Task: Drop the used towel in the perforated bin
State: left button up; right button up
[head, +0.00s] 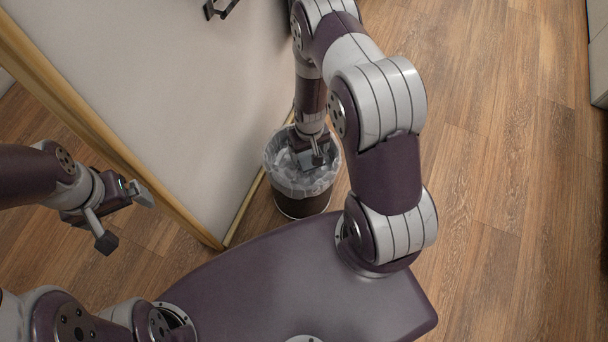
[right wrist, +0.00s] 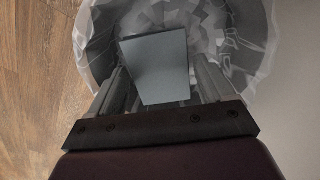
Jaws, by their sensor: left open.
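A flat grey-blue piece, which looks like the used towel (right wrist: 155,66), sits between the fingers of my right gripper (right wrist: 160,84) in the right wrist view. Its sides meet both fingers, and it is over the inside of the bin. The bin (head: 302,206) is dark and round, with a clear crumpled liner, and stands on the floor against the pale panel. In the head view my right gripper (head: 310,156) points down inside the bin's mouth; the towel cannot be made out there. My left gripper (head: 125,216) is open and empty at the left, well away from the bin.
A pale panel with a wooden edge (head: 120,150) stands close left of the bin. The bin's liner rim (right wrist: 258,50) surrounds my right gripper in the right wrist view. The wooden floor (head: 500,180) at the right is clear.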

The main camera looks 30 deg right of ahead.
jog(key=shift+o, duration=0.9)
notch_tip(320, 180, up, 13)
jog(key=p, duration=0.6)
jog(key=shift+f, duration=0.15)
jog(key=shift+s, duration=0.1)
